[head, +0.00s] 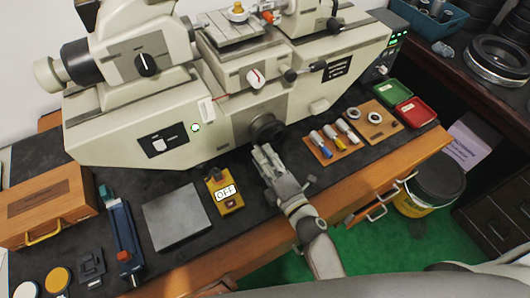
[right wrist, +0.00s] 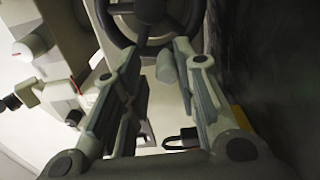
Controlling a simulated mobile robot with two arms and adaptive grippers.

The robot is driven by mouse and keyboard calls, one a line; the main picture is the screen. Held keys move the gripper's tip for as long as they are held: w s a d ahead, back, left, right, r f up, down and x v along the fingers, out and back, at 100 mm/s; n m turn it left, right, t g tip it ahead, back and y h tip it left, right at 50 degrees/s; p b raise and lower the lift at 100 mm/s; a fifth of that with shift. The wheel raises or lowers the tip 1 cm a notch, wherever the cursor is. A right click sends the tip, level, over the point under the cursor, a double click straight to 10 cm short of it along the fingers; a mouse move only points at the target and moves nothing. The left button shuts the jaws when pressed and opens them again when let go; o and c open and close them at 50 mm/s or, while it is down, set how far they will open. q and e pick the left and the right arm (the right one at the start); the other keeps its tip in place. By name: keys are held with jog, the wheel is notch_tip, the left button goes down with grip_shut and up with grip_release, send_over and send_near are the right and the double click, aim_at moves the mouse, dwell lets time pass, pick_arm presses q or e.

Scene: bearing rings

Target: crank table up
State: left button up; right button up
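A large cream machine (head: 225,95) stands on the bench. A dark round handwheel (head: 267,127) sits low on its front. My right gripper (head: 264,152) is just in front of and below the handwheel in the head view. In the right wrist view, the spoked handwheel (right wrist: 122,22) fills the top, beyond my fingertips. My right gripper's fingers (right wrist: 155,52) are apart, with a short grey cylindrical piece (right wrist: 166,68) showing between them; I cannot tell whether they touch it. A small table (head: 232,30) is on top of the machine. My left gripper is out of view.
A yellow box with an OFF sign (head: 225,192) and a grey plate (head: 177,216) lie left of my right arm. Wooden trays with coloured tools (head: 335,140) and rings (head: 375,118) lie to the right. A wooden case (head: 42,205) is at the far left.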

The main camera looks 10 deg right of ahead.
jog(key=v, duration=0.8)
jog(key=shift+s, duration=0.3)
jog(key=shift+d, duration=0.15)
dwell(0.3)
